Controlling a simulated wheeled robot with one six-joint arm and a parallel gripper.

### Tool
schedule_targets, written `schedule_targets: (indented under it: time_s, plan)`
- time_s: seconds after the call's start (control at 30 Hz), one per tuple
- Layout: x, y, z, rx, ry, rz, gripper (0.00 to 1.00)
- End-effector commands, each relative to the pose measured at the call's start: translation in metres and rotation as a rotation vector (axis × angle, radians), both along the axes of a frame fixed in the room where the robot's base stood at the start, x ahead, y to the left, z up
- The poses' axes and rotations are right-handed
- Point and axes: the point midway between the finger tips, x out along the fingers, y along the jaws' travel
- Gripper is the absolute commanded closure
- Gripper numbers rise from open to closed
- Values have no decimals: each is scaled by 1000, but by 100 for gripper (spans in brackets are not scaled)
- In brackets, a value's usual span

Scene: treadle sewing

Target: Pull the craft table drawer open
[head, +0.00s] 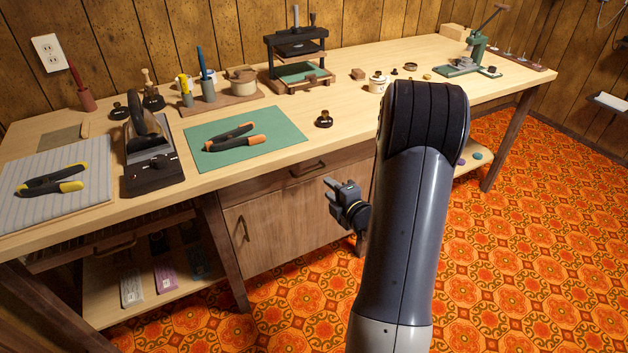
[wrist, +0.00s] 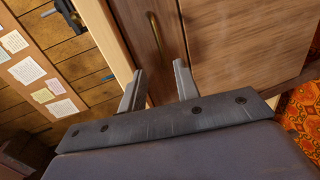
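The craft table (head: 345,118) has a light wood top. A closed drawer (head: 268,186) sits under its front edge, with a curved handle (head: 308,170). In the wrist view the drawer (wrist: 140,20) is a narrow brown panel and its brass handle (wrist: 155,35) stands out beyond my fingertips. My gripper (head: 331,192) is in front of the table, a little right of and below the handle in the head view. In the wrist view my gripper (wrist: 157,78) is open and empty, its two fingers apart, with the handle ahead of the gap and not between them.
A cabinet door (head: 270,232) is below the drawer. Another drawer handle (head: 115,243) is at the left, above a shelf (head: 105,310). The orange patterned floor (head: 530,260) is clear at right.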

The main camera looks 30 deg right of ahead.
Motion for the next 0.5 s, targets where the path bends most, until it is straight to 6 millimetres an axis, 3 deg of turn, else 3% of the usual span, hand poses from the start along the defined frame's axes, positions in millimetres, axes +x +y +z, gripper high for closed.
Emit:
schedule_targets:
  time_s: [0.3, 0.5]
  plan:
    - [59, 4, -13, 1, 0, 2, 69]
    - [85, 4, -18, 2, 1, 0, 69]
